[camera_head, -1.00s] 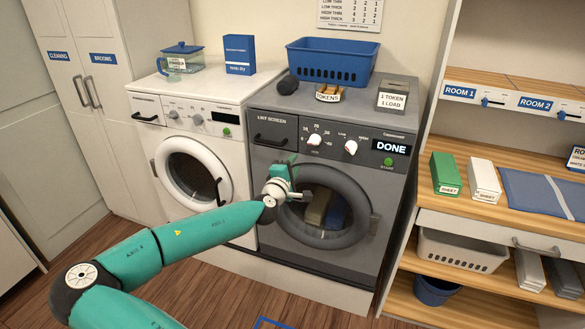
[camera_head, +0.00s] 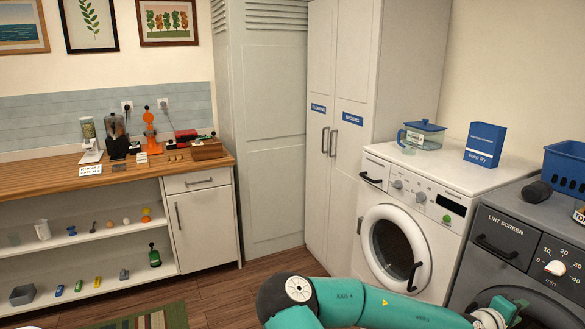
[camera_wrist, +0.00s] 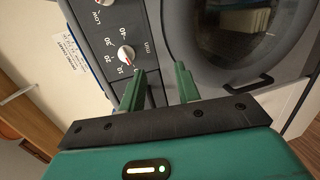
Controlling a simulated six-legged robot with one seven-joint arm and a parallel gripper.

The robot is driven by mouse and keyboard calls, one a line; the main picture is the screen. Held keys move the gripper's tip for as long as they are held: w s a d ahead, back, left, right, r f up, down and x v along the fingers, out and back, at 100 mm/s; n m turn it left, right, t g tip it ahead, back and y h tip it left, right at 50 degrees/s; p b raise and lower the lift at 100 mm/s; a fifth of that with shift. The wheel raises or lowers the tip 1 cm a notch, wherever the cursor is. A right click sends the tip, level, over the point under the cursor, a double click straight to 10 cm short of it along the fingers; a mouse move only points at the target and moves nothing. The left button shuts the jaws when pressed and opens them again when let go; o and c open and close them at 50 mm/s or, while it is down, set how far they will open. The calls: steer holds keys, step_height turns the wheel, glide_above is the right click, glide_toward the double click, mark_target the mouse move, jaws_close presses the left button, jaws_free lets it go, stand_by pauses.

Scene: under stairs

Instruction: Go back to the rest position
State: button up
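My gripper shows in the wrist view (camera_wrist: 159,84) with its two green fingers apart and nothing between them. It is in front of the grey dryer; the dryer's white timer dial (camera_wrist: 126,53) and dark round door window show beyond the fingers. In the head view my gripper (camera_head: 503,311) is at the lower right edge, in front of the grey dryer (camera_head: 492,222), partly cut off by the frame. My green arm stretches along the bottom of that view toward the dryer.
A white washer (camera_head: 412,222) stands left of the dryer, with a glass box (camera_head: 424,136) and a blue carton (camera_head: 485,145) on top. Tall white cabinets (camera_head: 342,90) stand further left. A wooden counter (camera_head: 95,176) with shelves is at the far left. Wooden floor lies open between.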

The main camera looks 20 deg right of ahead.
steer(key=w+a+f+m+y, duration=0.2)
steer(key=a+f+y, duration=0.25)
steer(key=a, duration=0.35)
steer(key=w+a+f+m+y, duration=0.2)
steer(key=a+f+m+y, duration=0.15)
steer(key=a+f, duration=0.3)
steer(key=w+a+r+t+y, duration=0.1)
steer(key=w+a+r+y, duration=0.15)
steer(key=a, duration=0.65)
steer(key=w+a+r+t+y, duration=0.2)
steer(key=a+r+y, duration=0.1)
steer(key=a, duration=0.5)
steer(key=s+a+r+n, duration=0.1)
steer(key=s+a+r, duration=0.3)
steer(key=a+r, duration=0.2)
steer(key=s+a+r+n+t+y, duration=0.1)
steer(key=s+a+r+n, duration=0.1)
steer(key=s+a+r, duration=0.2)
steer(key=s+a+r+n+y, duration=0.1)
steer(key=s+a+r, duration=0.2)
steer(key=a+r, duration=0.5)
steer(key=a, duration=0.3)
steer(key=shift+s+a+r, duration=0.35)
steer(key=shift+s+r, duration=0.05)
steer(key=shift+d, duration=0.15)
